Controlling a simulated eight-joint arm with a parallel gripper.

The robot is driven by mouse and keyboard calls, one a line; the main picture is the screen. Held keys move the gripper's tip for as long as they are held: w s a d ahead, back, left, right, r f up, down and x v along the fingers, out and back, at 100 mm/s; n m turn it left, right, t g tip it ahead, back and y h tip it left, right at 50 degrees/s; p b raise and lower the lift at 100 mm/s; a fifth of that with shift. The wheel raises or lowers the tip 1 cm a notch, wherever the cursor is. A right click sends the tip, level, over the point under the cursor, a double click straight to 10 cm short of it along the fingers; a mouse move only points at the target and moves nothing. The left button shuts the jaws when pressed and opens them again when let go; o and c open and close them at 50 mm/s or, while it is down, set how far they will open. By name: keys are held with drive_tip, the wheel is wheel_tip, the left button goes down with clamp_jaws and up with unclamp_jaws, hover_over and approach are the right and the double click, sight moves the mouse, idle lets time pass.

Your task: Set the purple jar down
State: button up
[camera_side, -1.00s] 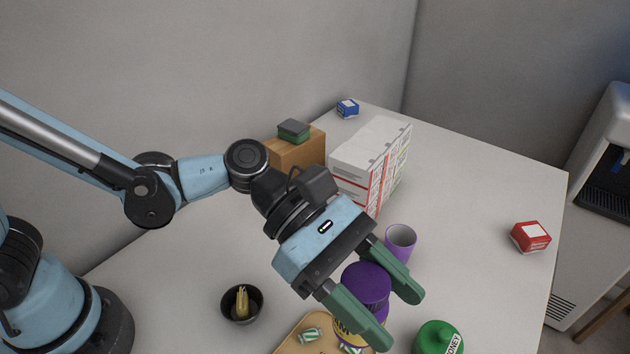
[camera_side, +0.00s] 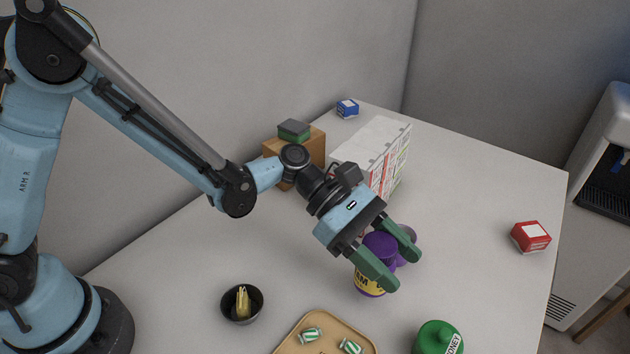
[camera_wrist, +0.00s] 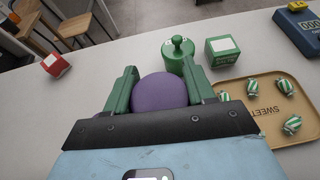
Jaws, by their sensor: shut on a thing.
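The purple jar has a purple lid (camera_side: 380,244) and a yellow label (camera_side: 368,284). It stands roughly upright between the green fingers of my gripper (camera_side: 397,264), which is shut on it. In the wrist view the round purple lid (camera_wrist: 160,93) sits between both fingers (camera_wrist: 160,85). The jar's base is near the white counter (camera_side: 480,210) in the picture; I cannot tell whether it touches. The fingers hide part of its body.
A purple cup (camera_side: 408,233) is close behind the jar, partly hidden by the fingers. A tray (camera_side: 290,345) with striped sweets, a green honey jar (camera_side: 437,340) and a dark bowl (camera_side: 242,304) are nearer the front. White boxes (camera_side: 375,155) stand behind. Counter is clear towards the red box (camera_side: 530,237).

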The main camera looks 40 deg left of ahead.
sight(368, 288)
drive_tip(key=shift+f, duration=1.65)
drive_tip(key=shift+f, duration=0.1)
drive_tip(key=o, duration=1.1)
